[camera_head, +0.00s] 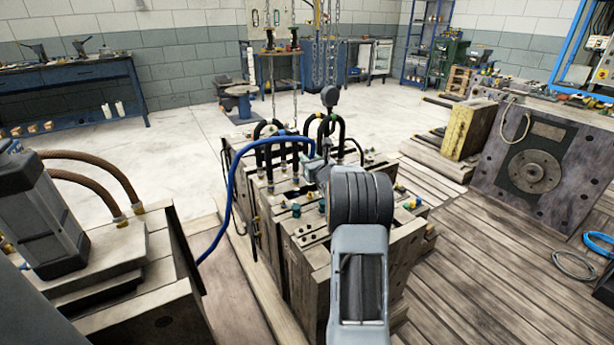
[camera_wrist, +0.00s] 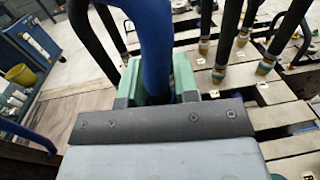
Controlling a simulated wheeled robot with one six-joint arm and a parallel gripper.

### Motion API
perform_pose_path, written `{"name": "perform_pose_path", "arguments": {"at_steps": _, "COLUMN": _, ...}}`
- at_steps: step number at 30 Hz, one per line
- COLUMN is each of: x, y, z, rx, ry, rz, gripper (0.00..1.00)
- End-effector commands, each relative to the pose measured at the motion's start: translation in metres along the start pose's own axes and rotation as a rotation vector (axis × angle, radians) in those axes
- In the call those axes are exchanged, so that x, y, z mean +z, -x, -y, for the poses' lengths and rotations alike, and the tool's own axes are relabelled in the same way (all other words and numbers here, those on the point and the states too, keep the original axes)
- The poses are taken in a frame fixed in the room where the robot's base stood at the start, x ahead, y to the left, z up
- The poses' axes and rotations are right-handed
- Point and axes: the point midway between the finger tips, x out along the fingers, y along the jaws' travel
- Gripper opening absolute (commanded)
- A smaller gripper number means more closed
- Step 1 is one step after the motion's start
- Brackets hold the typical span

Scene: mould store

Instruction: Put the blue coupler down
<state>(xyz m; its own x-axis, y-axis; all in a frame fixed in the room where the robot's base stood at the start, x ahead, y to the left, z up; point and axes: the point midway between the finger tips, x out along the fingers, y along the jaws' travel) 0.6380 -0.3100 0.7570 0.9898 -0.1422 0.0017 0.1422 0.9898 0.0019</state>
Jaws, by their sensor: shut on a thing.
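My gripper (camera_wrist: 158,84) has its two green-padded fingers closed around the lower end of a thick blue hose (camera_wrist: 155,35). The blue coupler at that end is mostly hidden between the fingers and behind the dark gripper plate. In the head view my gripper (camera_head: 313,168) is over the top of the mould block (camera_head: 312,262), partly hidden by my wrist. The blue hose (camera_head: 235,180) loops up from the lower left, over the block's near left edge, to my gripper. I cannot tell whether the coupler touches the block.
Several black hoses (camera_wrist: 236,30) with brass and green fittings stand on the block beside my gripper. A hook and chain (camera_head: 330,95) hang above it. A machine with brown hoses (camera_head: 95,175) stands left. Another mould (camera_head: 540,165) stands right. Planked floor (camera_head: 480,270) lies open between.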

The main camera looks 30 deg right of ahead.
Motion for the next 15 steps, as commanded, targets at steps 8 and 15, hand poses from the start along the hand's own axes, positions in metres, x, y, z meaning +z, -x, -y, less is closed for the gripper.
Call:
{"name": "perform_pose_path", "arguments": {"at_steps": 8, "x": -0.014, "y": -0.012, "z": 0.004, "rx": 0.000, "ry": 0.001, "rz": 0.002, "gripper": 0.00}}
{"name": "perform_pose_path", "arguments": {"at_steps": 15, "x": -0.035, "y": -0.020, "z": 0.006, "rx": 0.000, "ry": 0.000, "rz": 0.000, "gripper": 0.00}}
